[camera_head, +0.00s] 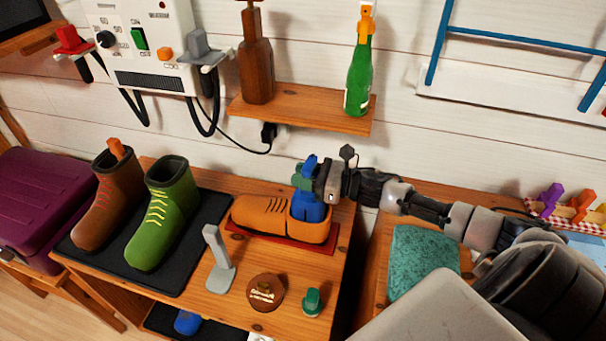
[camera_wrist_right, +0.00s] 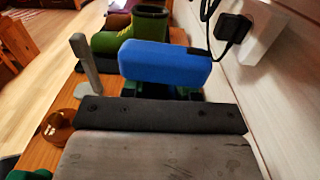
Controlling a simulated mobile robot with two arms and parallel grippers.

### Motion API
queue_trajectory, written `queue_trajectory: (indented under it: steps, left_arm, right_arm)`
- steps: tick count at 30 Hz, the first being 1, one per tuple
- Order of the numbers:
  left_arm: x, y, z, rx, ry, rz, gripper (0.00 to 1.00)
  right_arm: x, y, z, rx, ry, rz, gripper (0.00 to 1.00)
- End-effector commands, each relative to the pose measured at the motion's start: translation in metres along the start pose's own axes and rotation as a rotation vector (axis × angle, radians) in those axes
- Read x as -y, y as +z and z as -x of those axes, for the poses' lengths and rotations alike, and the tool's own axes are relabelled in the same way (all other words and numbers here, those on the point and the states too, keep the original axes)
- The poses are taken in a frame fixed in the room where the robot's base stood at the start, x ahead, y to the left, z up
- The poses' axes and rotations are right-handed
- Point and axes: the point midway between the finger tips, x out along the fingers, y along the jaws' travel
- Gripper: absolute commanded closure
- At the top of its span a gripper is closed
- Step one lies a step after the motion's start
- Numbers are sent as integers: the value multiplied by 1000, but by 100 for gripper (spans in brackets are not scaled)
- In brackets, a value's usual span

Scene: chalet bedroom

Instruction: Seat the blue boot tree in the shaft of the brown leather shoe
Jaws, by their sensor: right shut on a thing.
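The tan-brown leather shoe (camera_head: 262,215) lies on a red mat (camera_head: 285,242) on the wooden bench, toe to the left and shaft opening to the right. My right gripper (camera_head: 318,184) is shut on the blue boot tree (camera_head: 308,208), right over the shoe's shaft. The tree's lower end shows within the shaft opening; how deep it sits is hidden by the shaft wall. In the right wrist view the blue boot tree (camera_wrist_right: 165,62) fills the middle beyond the dark jaw, and the shoe is hidden. My left gripper is out of view.
A brown boot (camera_head: 105,205) and a green boot (camera_head: 163,215) stand on a dark mat to the left. A grey upright stand (camera_head: 217,260), a brown round tin (camera_head: 265,292) and a green knob (camera_head: 312,301) are in front. A shelf (camera_head: 300,108) with bottles hangs behind.

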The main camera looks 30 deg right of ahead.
Motion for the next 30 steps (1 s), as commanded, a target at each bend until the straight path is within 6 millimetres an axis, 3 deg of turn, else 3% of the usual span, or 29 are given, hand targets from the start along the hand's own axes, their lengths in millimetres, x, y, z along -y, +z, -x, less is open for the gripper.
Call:
queue_trajectory:
  steps: [3,4,8,19,30]
  left_arm:
    - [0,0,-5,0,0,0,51]
    - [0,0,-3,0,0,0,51]
    - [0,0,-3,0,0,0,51]
    - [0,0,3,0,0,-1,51]
    - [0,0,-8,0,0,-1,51]
  right_arm:
    - [0,-4,0,2,0,1,100]
    - [0,-3,0,0,0,0,66]
    - [0,-2,0,0,0,0,46]
    - [0,3,0,-1,0,0,45]
    - [0,-3,58,-5,-1,-3,45]
